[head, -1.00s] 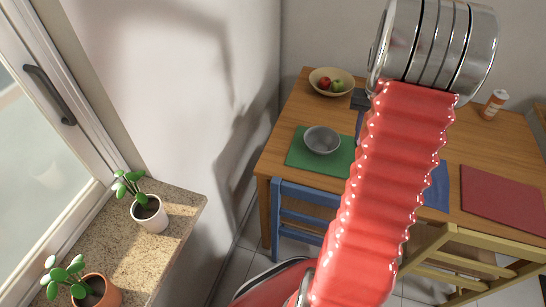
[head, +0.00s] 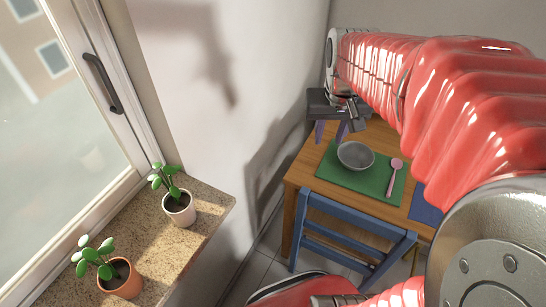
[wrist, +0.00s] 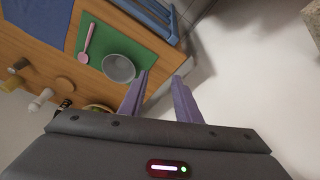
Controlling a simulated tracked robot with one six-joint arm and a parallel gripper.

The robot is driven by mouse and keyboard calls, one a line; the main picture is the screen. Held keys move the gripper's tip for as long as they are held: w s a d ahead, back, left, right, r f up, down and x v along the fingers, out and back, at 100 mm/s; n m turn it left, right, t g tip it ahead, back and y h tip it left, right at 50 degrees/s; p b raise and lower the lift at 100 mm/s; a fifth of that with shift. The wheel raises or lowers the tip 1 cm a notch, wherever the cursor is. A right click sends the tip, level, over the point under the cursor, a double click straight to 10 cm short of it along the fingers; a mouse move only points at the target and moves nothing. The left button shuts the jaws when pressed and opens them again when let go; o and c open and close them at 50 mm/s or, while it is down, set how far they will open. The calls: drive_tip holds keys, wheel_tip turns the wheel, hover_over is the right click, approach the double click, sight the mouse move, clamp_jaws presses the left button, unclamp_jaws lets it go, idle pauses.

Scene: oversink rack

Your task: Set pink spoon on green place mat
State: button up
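The pink spoon (head: 397,164) lies on the green place mat (head: 362,184), to the right of a grey bowl (head: 355,156) on the same mat. In the wrist view, the spoon (wrist: 92,28) lies flat along the left part of the mat (wrist: 112,40), beside the bowl (wrist: 118,68) and apart from it. My gripper (head: 329,138) is above the table's far left side, away from the spoon. In the wrist view, my gripper's purple fingers (wrist: 160,76) are spread with nothing between them.
A blue chair (head: 350,228) stands at the table's near side. A blue mat (head: 426,204) lies right of the green one. Several bottles and jars stand on the table in the wrist view. Two potted plants (head: 178,206) stand on the counter by the window.

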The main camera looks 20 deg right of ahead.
drive_tip(key=s+a+r+n+t, duration=0.1)
drive_tip(key=s+a, duration=0.3)
drive_tip(key=a, duration=0.4)
drive_tip(key=s+a+r+n+t+y, duration=0.1)
drive_tip(key=s+a+n, duration=0.2)
drive_tip(key=s+a, duration=0.2)
drive_tip(key=a, duration=0.2)
drive_tip(key=shift+s+a+t+y, duration=0.2)
drive_tip(key=shift+a+t+y, duration=0.1)
drive_tip(key=shift+a+t, duration=0.1)
